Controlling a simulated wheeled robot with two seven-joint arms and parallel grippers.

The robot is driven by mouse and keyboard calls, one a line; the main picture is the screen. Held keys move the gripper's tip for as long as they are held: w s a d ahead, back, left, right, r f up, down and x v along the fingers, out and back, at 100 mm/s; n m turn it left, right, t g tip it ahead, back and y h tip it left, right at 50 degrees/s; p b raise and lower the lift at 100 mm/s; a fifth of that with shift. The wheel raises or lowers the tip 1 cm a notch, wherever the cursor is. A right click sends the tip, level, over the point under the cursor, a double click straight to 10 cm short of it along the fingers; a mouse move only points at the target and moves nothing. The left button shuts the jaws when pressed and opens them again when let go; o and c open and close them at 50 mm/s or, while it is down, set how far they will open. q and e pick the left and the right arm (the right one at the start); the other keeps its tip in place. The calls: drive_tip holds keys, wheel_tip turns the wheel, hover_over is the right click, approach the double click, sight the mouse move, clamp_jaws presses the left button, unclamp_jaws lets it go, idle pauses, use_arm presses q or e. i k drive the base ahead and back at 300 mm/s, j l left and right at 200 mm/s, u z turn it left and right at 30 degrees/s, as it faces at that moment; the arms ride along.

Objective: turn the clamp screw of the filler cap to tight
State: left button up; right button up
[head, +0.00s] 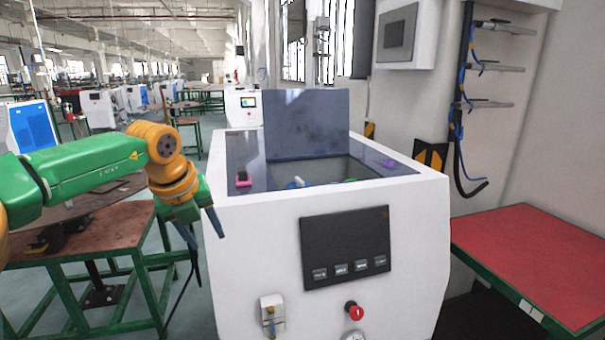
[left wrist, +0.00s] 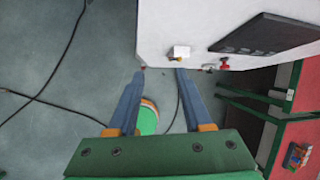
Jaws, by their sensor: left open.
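The white generator cabinet (head: 258,262) stands in the middle of the head view with its dark lid (head: 306,123) raised. Inside the open top, small white, blue and green parts (head: 299,182) show just above the front rim. I cannot tell the filler cap or its clamp screw among them; most of the inside is hidden. My left gripper (head: 209,243) is open and empty, pointing down beside the cabinet's left side, below its top edge. In the left wrist view its two blue fingers (left wrist: 161,71) are spread, with floor and the cabinet's edge beyond them. My right gripper is not in view.
The cabinet front has a dark panel (head: 345,247), a red knob (head: 352,308) and a small latch (head: 271,315). A pink-and-black item (head: 242,179) and a purple one (head: 389,163) sit on the top. A red-topped table (head: 535,255) stands right, a brown one (head: 100,228) left.

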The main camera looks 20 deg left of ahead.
sight(300, 183)
drive_tip(key=i, duration=1.4)
